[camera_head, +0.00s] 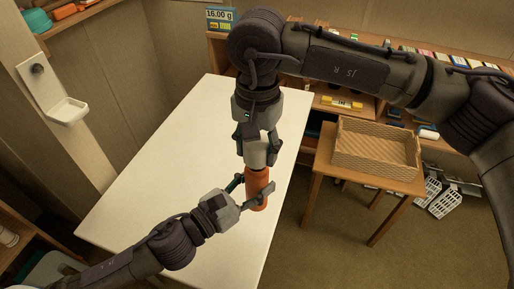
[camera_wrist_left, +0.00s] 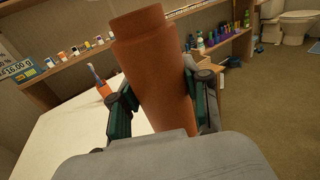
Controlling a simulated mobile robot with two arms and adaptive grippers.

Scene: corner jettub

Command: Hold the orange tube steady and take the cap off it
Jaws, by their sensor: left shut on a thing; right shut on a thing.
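The orange tube (camera_head: 257,182) stands roughly upright above the white table. My left gripper (camera_head: 255,196) is shut around its side. In the left wrist view the tube (camera_wrist_left: 152,75) fills the middle, between the dark green fingers (camera_wrist_left: 162,112), with a stepped band near its upper end. My right gripper (camera_head: 258,147) comes down from above, shut on a pale grey piece, apparently the cap (camera_head: 259,154), directly over the tube's upper end. I cannot tell whether the cap touches the tube. The right gripper does not show in the left wrist view.
The white table (camera_head: 160,160) is largely bare. A woven basket (camera_head: 375,150) sits on a small wooden table (camera_head: 330,160) at the right. Shelves with small bottles line the back. A small orange object (camera_wrist_left: 103,90) shows at the left in the wrist view.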

